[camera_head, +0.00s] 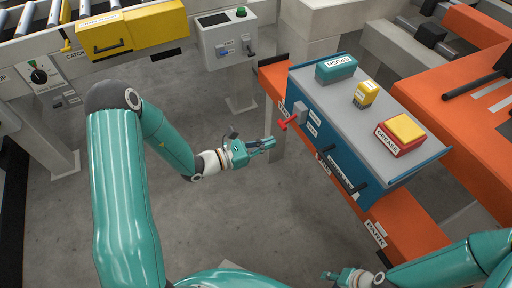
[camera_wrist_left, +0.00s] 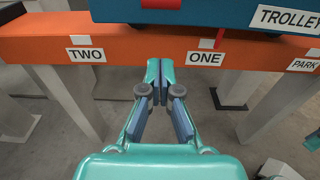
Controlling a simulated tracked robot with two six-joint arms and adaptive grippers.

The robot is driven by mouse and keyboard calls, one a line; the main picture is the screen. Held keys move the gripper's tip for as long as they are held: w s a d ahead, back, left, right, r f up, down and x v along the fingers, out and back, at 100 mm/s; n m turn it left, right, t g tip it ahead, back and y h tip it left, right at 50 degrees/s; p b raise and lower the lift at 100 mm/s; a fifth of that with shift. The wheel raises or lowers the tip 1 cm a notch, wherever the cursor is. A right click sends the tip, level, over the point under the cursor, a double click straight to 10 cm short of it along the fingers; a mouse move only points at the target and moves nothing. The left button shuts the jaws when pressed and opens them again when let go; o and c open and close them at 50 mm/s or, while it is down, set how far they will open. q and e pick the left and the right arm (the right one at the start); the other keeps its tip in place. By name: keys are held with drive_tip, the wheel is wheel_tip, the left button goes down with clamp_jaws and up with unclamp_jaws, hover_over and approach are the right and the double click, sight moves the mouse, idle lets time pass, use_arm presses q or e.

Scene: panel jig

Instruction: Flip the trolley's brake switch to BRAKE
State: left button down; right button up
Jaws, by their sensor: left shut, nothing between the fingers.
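The blue trolley (camera_head: 340,135) with a grey top stands on an orange rail. On its left side is a grey switch box (camera_head: 300,112) with a red lever (camera_head: 285,125) sticking out toward the lower left. Two small labels beside it are too small to read. My left gripper (camera_head: 272,144) is shut and empty, just below and left of the lever in the picture, apart from it. In the left wrist view its closed fingers (camera_wrist_left: 154,84) point at the rail near the ONE label. My right gripper (camera_head: 329,275) is at the bottom edge, away from the trolley; its jaws are unclear.
The trolley carries a teal box (camera_head: 336,67), a yellow block (camera_head: 366,93) and a red GREASE box (camera_head: 400,138). The orange rail (camera_wrist_left: 130,50) bears TWO, ONE and PARK labels. A grey control box (camera_head: 226,40) and a yellow drawer (camera_head: 130,30) stand behind.

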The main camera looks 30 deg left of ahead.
sight(291, 119)
use_arm(q)
drive_tip(key=shift+w+d+r, duration=0.3)
drive_tip(key=shift+w+r, duration=0.05)
drive_tip(key=shift+r, duration=0.25)
drive_tip(key=shift+w+d+r, duration=0.3)
drive_tip(key=shift+w+r, duration=0.1)
drive_tip(key=shift+r, duration=0.15)
drive_tip(key=shift+w+d+r, duration=0.3)
drive_tip(key=shift+w+r, duration=0.05)
drive_tip(key=shift+r, duration=0.25)
